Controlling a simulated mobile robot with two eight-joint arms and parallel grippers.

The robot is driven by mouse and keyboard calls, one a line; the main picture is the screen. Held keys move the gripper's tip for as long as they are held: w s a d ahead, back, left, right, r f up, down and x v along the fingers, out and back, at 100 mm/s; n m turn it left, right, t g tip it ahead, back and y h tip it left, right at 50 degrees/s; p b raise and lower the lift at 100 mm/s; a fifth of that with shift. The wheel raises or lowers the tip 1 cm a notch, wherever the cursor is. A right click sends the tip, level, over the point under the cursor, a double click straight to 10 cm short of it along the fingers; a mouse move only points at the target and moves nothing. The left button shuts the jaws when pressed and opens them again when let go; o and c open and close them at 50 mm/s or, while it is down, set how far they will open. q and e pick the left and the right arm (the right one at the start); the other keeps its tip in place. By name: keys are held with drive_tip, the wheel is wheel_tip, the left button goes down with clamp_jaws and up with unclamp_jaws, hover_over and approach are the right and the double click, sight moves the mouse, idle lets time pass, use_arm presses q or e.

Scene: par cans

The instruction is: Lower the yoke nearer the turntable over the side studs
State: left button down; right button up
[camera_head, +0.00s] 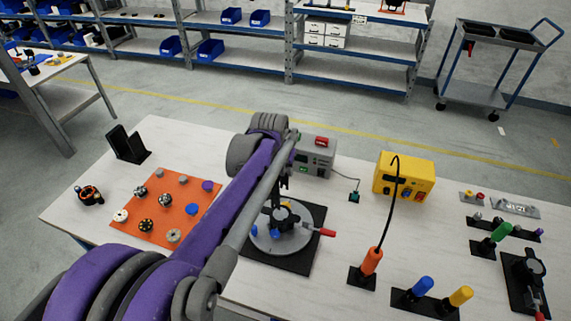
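A round grey turntable (262,242) sits on a black base plate at the middle front of the bench. A dark upright part (281,216) stands on it, with small yellow and blue pieces around it, and a red-handled lever (326,232) sticks out to the right. My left arm reaches in from the lower left. Its dark gripper (284,183) points down above the turntable, partly behind the arm. I cannot tell its fingers or any yoke in them apart from the dark parts below. The side studs cannot be made out. My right gripper is not in view.
An orange board (158,206) with several discs lies left, near a black stand (127,145). A grey box (315,158) and yellow box (404,175) stand behind. Coloured-handled tools, including an orange one (371,262), and a black fixture (525,272) occupy the right.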

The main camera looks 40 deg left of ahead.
use_arm(q)
drive_tip(key=shift+s+f+b, duration=0.1)
drive_tip(key=shift+f+b, duration=0.2)
drive_tip(key=shift+f, duration=0.45)
drive_tip(key=shift+f+b, duration=3.05)
drive_tip(key=shift+f, duration=2.35)
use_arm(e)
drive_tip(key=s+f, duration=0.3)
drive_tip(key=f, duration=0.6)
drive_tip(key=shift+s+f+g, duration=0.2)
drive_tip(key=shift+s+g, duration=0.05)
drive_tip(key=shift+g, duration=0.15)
use_arm(q)
drive_tip(key=shift+f, duration=0.1)
drive_tip(key=c, duration=0.9)
unclamp_jaws()
drive_tip(key=o, duration=0.5)
drive_tip(key=shift+o, duration=0.2)
